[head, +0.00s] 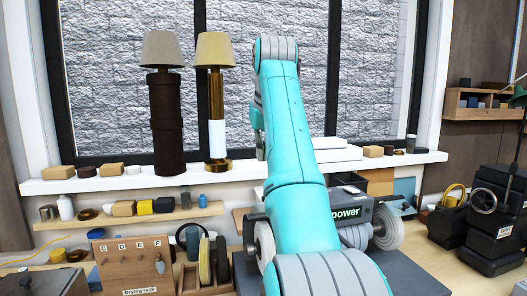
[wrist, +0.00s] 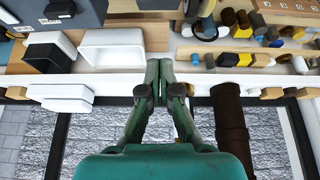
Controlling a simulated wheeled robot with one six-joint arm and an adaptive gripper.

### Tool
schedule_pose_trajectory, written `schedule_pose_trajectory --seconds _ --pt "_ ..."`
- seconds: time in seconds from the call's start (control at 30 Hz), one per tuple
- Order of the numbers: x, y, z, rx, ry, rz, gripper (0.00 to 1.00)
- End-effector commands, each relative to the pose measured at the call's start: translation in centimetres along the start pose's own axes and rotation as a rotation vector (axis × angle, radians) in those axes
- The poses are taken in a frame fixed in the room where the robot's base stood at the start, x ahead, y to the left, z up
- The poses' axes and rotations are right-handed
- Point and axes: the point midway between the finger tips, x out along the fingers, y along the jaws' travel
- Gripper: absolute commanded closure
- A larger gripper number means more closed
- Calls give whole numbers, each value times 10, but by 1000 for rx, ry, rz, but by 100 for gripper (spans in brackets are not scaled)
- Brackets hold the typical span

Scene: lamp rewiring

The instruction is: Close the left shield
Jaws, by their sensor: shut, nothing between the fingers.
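In the wrist view, my gripper (wrist: 161,68) is shut and empty, its fingertips together in front of the wooden shelf. Two box-like white housings stand left of it there: a white open one (wrist: 112,38) close to the fingers, and a white-rimmed one with a dark inside (wrist: 48,40) farther left. I cannot tell for sure whether either is the left shield. The gripper touches neither, as far as I can see. In the head view my arm covers the middle of the scene, and the gripper's fingers are hidden behind it.
Two lamps, one on a dark brown column (head: 165,120) and one with a brass and white stem (head: 217,125), stand on the white sill (head: 60,187). A device marked "power" (head: 346,212) sits partly behind my arm. A drying rack (head: 133,262) and black boxes (head: 485,230) flank it.

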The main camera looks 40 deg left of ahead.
Motion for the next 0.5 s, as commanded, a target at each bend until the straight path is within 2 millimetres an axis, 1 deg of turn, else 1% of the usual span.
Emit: schedule_pose_trajectory --seconds 0.03,0.1,0.3,0.43,0.5 --pt "11 0 1 0 -4 -1 100" --pt "24 0 1 0 -2 0 100" --pt "55 0 1 0 -3 -1 100" --pt "72 0 1 0 -1 0 100" --pt "72 0 5 0 1 0 100"
